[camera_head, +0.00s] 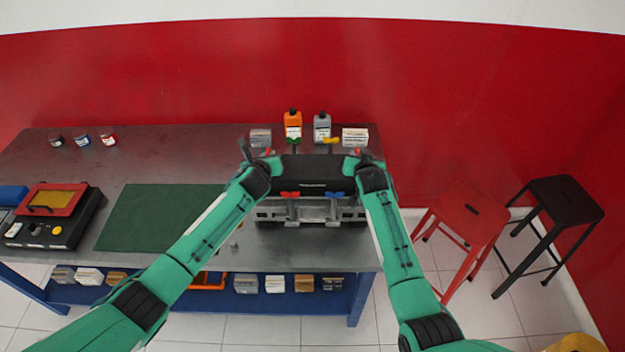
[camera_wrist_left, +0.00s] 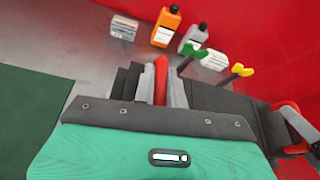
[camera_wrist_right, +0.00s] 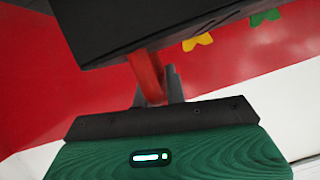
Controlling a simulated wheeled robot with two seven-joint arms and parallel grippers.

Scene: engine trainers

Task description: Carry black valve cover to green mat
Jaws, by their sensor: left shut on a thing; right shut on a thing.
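The black valve cover (camera_head: 312,172) is level above the grey engine block (camera_head: 310,210); I cannot tell how much gap is under it. It also shows in the left wrist view (camera_wrist_left: 222,102) and large in the right wrist view (camera_wrist_right: 150,24). My left gripper (camera_head: 259,157) is shut on the red handle (camera_wrist_left: 160,78) at the cover's left end. My right gripper (camera_head: 364,158) is shut on the red handle (camera_wrist_right: 147,76) at its right end. The green mat (camera_head: 160,218) lies bare on the bench, left of the engine.
Coloured T-knobs, red (camera_head: 290,194), blue (camera_head: 335,194), green and yellow (camera_head: 331,141), surround the cover. Orange (camera_head: 293,125) and grey bottles and small boxes stand behind. A black case (camera_head: 55,225) lies left of the mat. A red stool (camera_head: 463,220) stands to the right.

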